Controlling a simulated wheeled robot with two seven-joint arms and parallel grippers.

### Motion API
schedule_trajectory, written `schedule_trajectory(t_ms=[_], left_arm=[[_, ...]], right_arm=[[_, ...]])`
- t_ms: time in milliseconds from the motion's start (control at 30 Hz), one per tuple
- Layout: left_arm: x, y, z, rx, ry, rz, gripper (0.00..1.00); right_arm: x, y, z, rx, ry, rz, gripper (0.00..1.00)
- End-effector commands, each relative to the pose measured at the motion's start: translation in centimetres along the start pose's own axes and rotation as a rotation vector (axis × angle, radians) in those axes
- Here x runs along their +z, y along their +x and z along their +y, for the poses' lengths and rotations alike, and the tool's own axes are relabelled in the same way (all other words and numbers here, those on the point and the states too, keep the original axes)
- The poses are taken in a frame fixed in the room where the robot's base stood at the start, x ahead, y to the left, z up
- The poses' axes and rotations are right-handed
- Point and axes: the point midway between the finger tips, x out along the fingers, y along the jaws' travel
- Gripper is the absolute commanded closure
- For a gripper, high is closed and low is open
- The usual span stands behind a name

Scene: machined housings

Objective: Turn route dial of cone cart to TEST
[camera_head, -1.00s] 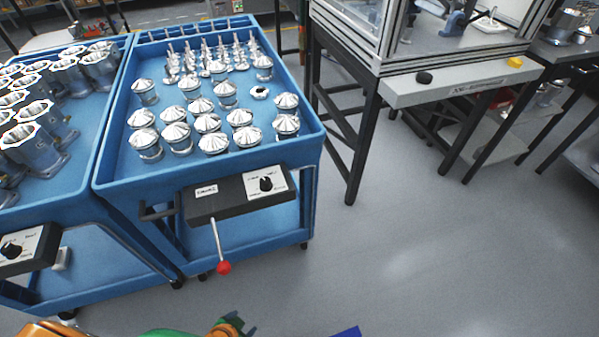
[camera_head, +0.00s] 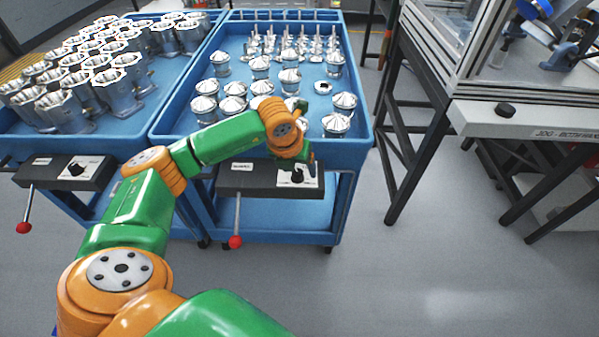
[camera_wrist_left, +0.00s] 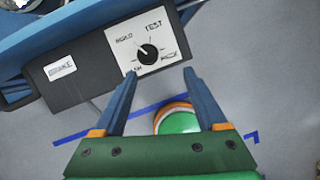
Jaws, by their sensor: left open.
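The cone cart (camera_head: 362,150) is a blue cart with silver cone-topped parts. A dark control box (camera_head: 262,181) on its front carries a white plate with the black route dial (camera_head: 297,177). In the left wrist view the dial (camera_wrist_left: 149,52) shows clearly; its pale mark points up-left, towards the HOLD label. TEST (camera_wrist_left: 153,26) is printed at the plate's upper right. My left gripper (camera_wrist_left: 160,73) is open and empty, its fingertips apart just below the dial. In the head view this gripper (camera_head: 306,160) is small and partly hidden by its wrist. My right gripper is not in view.
A red-knobbed lever (camera_head: 236,242) hangs below the box, beside a BRAKE label (camera_wrist_left: 60,68). Another blue cart (camera_head: 12,148) with grey housings and a similar box stands at left. A framed workstation (camera_head: 455,100) stands at right. The floor in front is open.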

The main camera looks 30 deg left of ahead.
Motion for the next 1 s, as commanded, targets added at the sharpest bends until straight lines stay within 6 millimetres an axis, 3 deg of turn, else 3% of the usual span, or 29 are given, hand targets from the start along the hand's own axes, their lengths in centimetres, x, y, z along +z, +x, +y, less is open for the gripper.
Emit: schedule_trajectory(t_ms=[67, 133, 433, 733, 1000], left_arm=[[0.8, -0.6, 1.3, 0.062, 0.0, -0.037, 0.26], [1.0, 0.0, 1.7, 0.077, -0.001, -0.042, 0.26], [1.2, 5.5, 1.9, 0.072, 0.0, -0.04, 0.26], [1.2, 6.2, 1.9, 0.07, 0.002, -0.042, 0.26], [1.2, 6.2, 1.9, 0.07, 0.001, -0.042, 0.99]], right_arm=[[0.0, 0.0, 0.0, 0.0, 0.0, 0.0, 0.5], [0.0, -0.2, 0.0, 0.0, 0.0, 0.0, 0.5], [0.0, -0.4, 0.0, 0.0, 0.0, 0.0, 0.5], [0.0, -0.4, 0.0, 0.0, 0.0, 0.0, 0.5], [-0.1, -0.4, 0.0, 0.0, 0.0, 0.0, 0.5]])
